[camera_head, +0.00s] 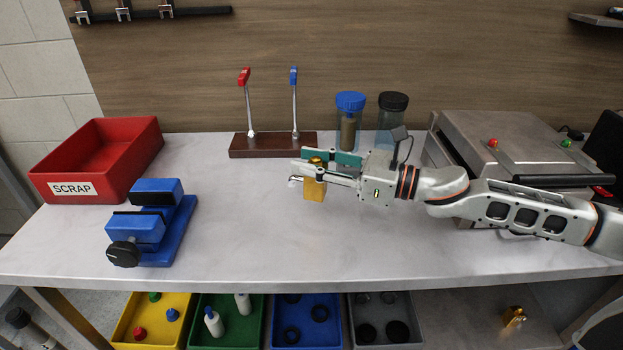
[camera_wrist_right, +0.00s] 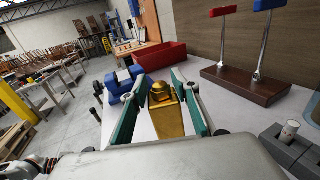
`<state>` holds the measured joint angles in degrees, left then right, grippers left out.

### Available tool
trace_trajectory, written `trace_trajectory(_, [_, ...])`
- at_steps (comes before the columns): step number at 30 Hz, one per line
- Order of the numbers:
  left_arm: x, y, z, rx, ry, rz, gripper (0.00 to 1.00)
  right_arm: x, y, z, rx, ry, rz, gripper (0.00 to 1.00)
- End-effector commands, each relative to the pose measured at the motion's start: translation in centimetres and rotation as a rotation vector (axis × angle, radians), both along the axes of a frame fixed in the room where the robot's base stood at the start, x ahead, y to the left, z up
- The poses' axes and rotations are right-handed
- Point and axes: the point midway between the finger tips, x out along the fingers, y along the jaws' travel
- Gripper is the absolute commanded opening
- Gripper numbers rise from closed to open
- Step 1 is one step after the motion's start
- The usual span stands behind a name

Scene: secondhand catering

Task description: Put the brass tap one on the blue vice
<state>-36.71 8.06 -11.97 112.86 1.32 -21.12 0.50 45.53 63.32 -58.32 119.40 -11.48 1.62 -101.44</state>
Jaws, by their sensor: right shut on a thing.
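The brass tap (camera_head: 314,189) is a gold-coloured block with a rounded top. In the right wrist view the tap (camera_wrist_right: 166,115) sits between the two green-padded fingers (camera_wrist_right: 160,112), upright. In the head view it appears above the bench top, but the exact gap is hard to tell. The blue vice (camera_head: 172,226) stands at the left of the bench with a black knob at its front. It also shows in the right wrist view (camera_wrist_right: 117,88), beyond the left finger. My left gripper is out of view.
A red SCRAP bin (camera_head: 125,186) stands behind the vice. A wooden base (camera_head: 270,146) with red and blue levers, lidded jars (camera_head: 350,122) and a metal machine (camera_head: 480,150) line the back. Bench between tap and vice is clear. Another brass piece (camera_head: 514,317) lies below.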

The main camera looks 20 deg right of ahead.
Motion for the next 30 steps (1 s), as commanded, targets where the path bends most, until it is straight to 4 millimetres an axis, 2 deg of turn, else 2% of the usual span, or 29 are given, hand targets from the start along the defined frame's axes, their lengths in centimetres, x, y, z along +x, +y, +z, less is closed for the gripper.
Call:
trace_trajectory(1, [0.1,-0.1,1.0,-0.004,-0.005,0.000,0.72,0.0,0.0,2.6,-0.001,-0.014,0.001,0.00])
trace_trajectory(3, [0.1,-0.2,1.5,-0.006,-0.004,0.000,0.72,0.0,0.0,4.3,-0.001,-0.014,0.002,0.00])
trace_trajectory(9, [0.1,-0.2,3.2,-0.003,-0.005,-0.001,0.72,0.0,0.0,8.7,-0.001,-0.011,0.000,0.00])
trace_trajectory(13, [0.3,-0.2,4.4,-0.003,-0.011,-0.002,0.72,0.0,0.0,10.7,0.000,-0.009,0.000,0.00])
trace_trajectory(21, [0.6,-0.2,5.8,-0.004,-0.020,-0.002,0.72,0.0,0.0,12.9,0.001,-0.005,0.000,0.00])
trace_trajectory(30, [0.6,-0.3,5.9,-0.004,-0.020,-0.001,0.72,0.0,0.0,13.2,0.000,-0.003,0.003,0.00])
